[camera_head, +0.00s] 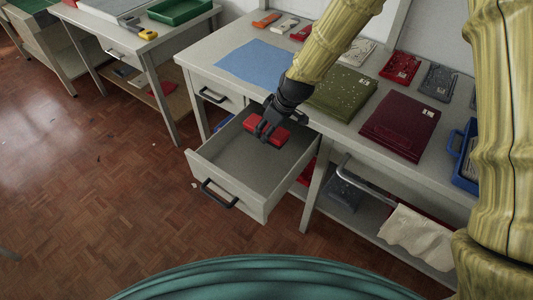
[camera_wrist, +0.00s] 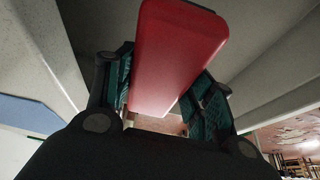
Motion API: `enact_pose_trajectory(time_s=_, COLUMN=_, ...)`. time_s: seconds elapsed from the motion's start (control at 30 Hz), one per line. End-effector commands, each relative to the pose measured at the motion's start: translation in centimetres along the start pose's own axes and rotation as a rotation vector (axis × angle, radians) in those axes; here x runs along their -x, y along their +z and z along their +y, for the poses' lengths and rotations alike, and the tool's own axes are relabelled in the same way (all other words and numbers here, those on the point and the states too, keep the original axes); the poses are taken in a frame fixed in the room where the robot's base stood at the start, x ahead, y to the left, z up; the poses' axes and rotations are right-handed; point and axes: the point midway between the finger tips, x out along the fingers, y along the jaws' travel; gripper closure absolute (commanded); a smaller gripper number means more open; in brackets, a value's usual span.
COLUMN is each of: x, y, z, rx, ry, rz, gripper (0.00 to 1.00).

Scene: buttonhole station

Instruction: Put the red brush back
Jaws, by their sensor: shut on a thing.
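The red brush (camera_head: 266,132) is a small red block held in my gripper (camera_head: 272,125), over the open drawer (camera_head: 227,158) of the grey workbench. In the wrist view the brush (camera_wrist: 175,50) sits between the two fingers of my gripper (camera_wrist: 163,95), which are shut on it from both sides. Its bristles cannot be made out. The drawer is pulled out and its visible floor looks empty. I cannot tell whether the brush touches the drawer floor.
The workbench top holds a blue cloth (camera_head: 252,62), a green folded cloth (camera_head: 341,95) and a maroon folded cloth (camera_head: 400,125). A blue tray (camera_head: 465,160) stands at the right. Floor left of the drawer is mostly clear.

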Motion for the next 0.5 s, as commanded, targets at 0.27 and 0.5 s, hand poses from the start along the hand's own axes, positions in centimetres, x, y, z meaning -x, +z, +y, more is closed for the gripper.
enact_pose_trajectory(time_s=0.27, x=-3.4, y=1.3, z=-0.1, rx=-0.001, ry=-0.003, rz=-0.001, gripper=0.66)
enact_pose_trajectory(time_s=0.5, x=-4.8, y=1.8, z=-0.2, rx=0.002, ry=-0.002, rz=0.0, gripper=0.66)
